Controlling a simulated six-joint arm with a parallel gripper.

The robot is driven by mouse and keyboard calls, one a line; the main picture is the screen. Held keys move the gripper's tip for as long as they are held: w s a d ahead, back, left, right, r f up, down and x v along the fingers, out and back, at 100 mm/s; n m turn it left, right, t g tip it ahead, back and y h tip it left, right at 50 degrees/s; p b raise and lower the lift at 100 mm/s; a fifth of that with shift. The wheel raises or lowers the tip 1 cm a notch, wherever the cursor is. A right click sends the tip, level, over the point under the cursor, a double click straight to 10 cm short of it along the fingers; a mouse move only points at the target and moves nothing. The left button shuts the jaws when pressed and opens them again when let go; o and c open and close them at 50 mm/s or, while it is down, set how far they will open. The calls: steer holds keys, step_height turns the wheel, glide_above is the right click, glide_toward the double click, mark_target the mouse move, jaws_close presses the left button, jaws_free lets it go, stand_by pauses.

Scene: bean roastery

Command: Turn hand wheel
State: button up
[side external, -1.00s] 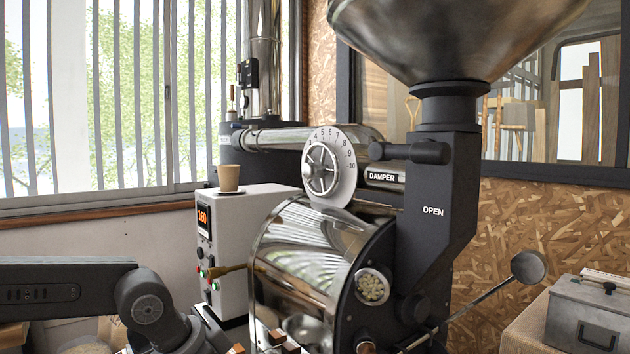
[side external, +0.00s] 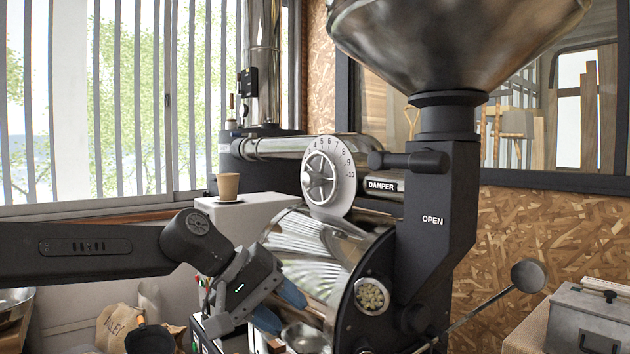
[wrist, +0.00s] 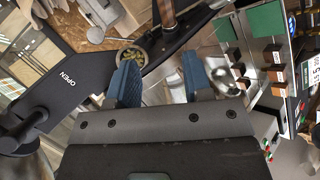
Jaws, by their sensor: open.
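The hand wheel (side external: 318,182) is a silver spoked wheel in front of a white numbered dial (side external: 342,172), beside the DAMPER label on top of the roaster. My gripper (side external: 281,306) is in front of the shiny roaster drum, below and to the left of the wheel, and apart from it. In the wrist view my gripper (wrist: 160,80) shows two blue fingers spread apart with nothing between them. The wheel cannot be made out in the wrist view.
The black OPEN chute (side external: 436,215) and its hopper (side external: 450,45) stand right of the wheel. A paper cup (side external: 228,186) sits on the white control box (side external: 258,212). A long rod with a round end (side external: 527,276) sticks out at the right. A grey metal box (side external: 590,318) stands at far right.

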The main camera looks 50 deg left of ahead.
steer(key=shift+o, duration=1.4)
steer(key=w+a+r+n+t, duration=0.3)
steer(key=w+a+r+n, duration=0.3)
steer(key=n, duration=0.2)
steer(key=shift+w+r+h, duration=0.3)
steer(key=shift+r+h, duration=0.05)
steer(key=shift+h, duration=0.05)
steer(key=shift+o, duration=0.6)
steer(key=a+r+n, duration=0.1)
steer(key=w+a+r+n+t, duration=0.1)
steer(key=a, duration=0.1)
steer(key=w+a+r+n+t, duration=0.1)
steer(key=n, duration=0.1)
steer(key=shift+w+a, duration=0.15)
steer(key=shift+w, duration=0.05)
steer(key=n+t+y, duration=0.5)
steer(key=n, duration=0.7)
glide_toward(315, 179)
steer(key=s+a, duration=0.2)
steer(key=w, duration=1.3)
steer(key=shift+w+a, duration=0.1)
steer(key=shift+w, duration=0.25)
steer(key=c, duration=1.3)
